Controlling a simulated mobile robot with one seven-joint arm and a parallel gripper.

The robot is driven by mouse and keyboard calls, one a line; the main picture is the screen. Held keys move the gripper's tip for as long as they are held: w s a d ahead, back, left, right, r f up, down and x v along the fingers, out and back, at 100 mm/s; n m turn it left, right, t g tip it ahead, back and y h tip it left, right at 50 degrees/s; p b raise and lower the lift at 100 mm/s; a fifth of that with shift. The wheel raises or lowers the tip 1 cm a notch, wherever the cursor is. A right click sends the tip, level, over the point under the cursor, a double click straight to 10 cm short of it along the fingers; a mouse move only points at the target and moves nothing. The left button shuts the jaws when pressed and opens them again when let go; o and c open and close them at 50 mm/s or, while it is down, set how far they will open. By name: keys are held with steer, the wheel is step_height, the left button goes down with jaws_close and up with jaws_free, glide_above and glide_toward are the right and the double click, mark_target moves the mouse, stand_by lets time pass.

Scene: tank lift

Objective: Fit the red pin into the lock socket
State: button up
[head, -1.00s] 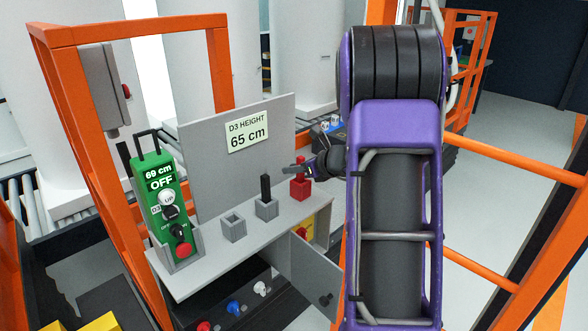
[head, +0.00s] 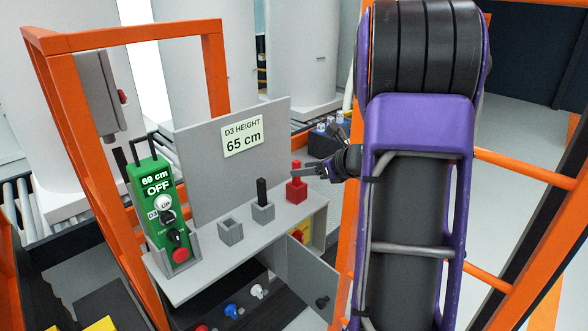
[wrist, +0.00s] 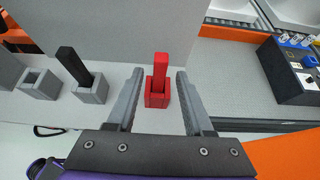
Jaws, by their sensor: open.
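The red pin (head: 296,168) stands upright in a red square socket (head: 297,190) at the right end of the grey shelf. The wrist view shows the pin (wrist: 161,72) rising from the red socket (wrist: 157,97), with its lower end hidden inside. My gripper (head: 307,170) is open, just right of the pin in the head view. In the wrist view the pin appears between and ahead of the two fingers, touching neither. An empty grey socket (head: 230,231) and a grey socket (head: 263,212) holding a black pin (head: 262,190) stand to the left.
A green control box (head: 155,205) reading 69 cm and OFF stands at the shelf's left end. A panel (head: 232,150) with a "D3 HEIGHT 65 cm" label rises behind the sockets. Orange frame posts (head: 69,150) flank the shelf. A grey door (head: 310,276) hangs open below.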

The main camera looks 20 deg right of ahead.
steer(key=v, duration=0.5)
stand_by(0.4)
